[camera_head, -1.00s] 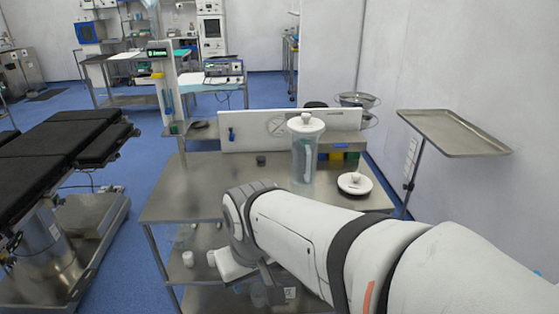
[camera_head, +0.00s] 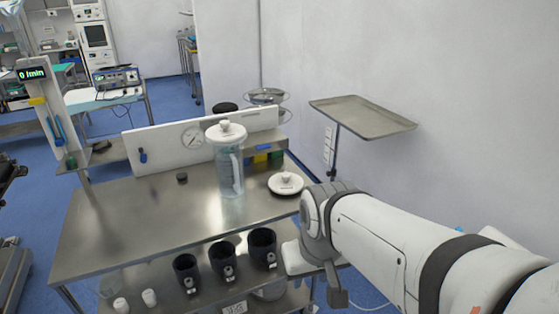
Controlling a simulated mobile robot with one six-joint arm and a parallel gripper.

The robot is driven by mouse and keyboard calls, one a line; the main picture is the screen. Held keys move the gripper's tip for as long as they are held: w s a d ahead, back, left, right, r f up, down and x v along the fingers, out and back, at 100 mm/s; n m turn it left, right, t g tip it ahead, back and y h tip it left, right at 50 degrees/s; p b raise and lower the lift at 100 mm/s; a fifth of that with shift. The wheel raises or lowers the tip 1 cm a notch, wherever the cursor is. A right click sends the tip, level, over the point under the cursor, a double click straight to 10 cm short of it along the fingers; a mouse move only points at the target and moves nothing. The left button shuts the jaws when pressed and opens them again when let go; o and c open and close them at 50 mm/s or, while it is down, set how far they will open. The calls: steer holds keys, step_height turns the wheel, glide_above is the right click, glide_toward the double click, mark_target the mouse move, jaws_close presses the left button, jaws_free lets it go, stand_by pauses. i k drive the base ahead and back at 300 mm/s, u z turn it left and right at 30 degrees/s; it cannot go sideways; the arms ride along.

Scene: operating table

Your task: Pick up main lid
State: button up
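A round white lid (camera_head: 285,183) with a knob on top lies flat on the steel table (camera_head: 130,220), near its right end. To its left stands a tall clear canister (camera_head: 230,172) with a handle, and a second white knobbed lid (camera_head: 226,131) sits on its top. The frames do not show which of the two is the main lid. My gripper (camera_head: 334,282) is at the table's front right corner, in front of and below the loose lid and apart from it. Its fingers are not clear enough to tell open from shut.
Several black holders (camera_head: 225,262) and small white bottles (camera_head: 149,298) are on the lower shelf. A white panel with a gauge (camera_head: 165,150) stands along the table's back. A steel tray on a stand (camera_head: 362,116) is at the right. The tabletop's left half is mostly clear.

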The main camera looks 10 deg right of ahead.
mark_target(285, 183)
steer(key=z, duration=0.15)
steer(key=i, duration=1)
steer(key=z, duration=0.05)
